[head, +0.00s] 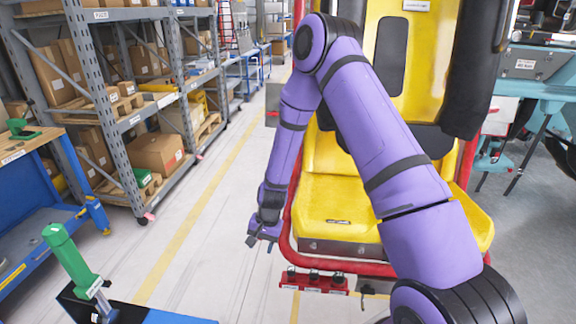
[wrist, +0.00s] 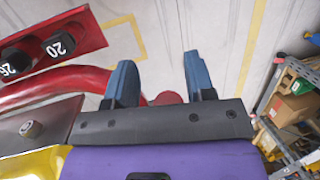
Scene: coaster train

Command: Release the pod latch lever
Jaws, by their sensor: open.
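My gripper (head: 262,240) is open and empty, just left of the red tubular frame around the yellow seat (head: 345,208). In the wrist view its two blue-grey fingers (wrist: 155,72) stand apart. A red rounded end (wrist: 168,98) shows just behind the gap between them, near the curved red tube (wrist: 75,88). I cannot tell whether this red end is the pod latch lever. A lever with a thick green handle (head: 70,255) stands tilted at the lower left of the head view, well away from my gripper. No part is clearly labelled as the latch.
A red plate (wrist: 50,45) with black numbered knobs sits beside the tube; it also shows below the seat (head: 313,282). Shelves with boxes (head: 160,155) and a blue workbench (head: 45,215) stand at the left.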

